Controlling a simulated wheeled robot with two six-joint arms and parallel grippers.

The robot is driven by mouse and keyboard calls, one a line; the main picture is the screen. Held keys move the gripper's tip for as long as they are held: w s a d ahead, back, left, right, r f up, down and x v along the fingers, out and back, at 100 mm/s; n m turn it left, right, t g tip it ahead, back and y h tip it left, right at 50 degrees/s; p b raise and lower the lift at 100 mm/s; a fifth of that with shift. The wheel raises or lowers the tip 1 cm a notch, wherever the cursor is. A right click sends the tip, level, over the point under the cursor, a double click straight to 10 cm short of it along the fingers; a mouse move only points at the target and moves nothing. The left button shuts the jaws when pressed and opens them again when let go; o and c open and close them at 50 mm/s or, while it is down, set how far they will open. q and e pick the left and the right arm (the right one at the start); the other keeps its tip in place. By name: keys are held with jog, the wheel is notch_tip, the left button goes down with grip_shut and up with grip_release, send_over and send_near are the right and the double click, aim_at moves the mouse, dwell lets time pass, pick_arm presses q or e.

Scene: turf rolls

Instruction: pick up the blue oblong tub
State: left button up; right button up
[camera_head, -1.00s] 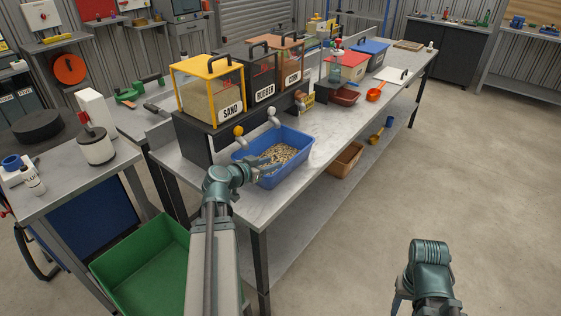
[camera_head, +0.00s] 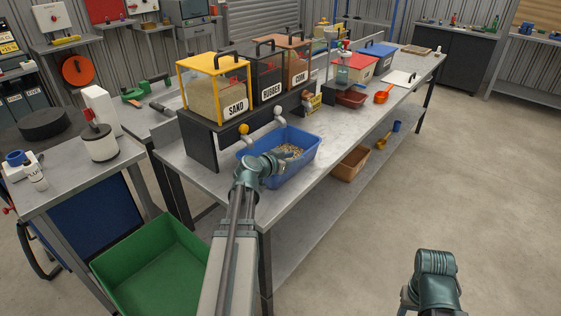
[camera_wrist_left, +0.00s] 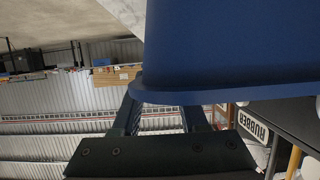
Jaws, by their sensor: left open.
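The blue oblong tub (camera_head: 298,166) stands on the long grey workbench below the dispensers, with pale mixed granules inside. My left gripper (camera_head: 284,159) is at the tub's near left side, partly in front of it. In the left wrist view, the tub's blue wall and rim (camera_wrist_left: 235,92) fill the upper right. The open fingers (camera_wrist_left: 162,112) reach up to the rim; I cannot tell whether they touch it. My right arm shows at the lower right of the head view, but its gripper is out of sight.
Dispensers labelled sand (camera_head: 216,92), rubber (camera_head: 268,80) and cork (camera_head: 296,62) stand behind the tub. A brown tray (camera_head: 350,166) lies on the lower shelf. A green bin (camera_head: 150,262) stands at the lower left. The floor to the right is clear.

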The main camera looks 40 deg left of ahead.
pick_arm(q)
jog(key=b+x, duration=0.1)
jog(key=x, duration=0.3)
jog(key=shift+w+f, duration=0.1)
jog(key=shift+f, duration=0.1)
grip_shut()
jog(key=shift+r, duration=0.1)
dwell(1.1)
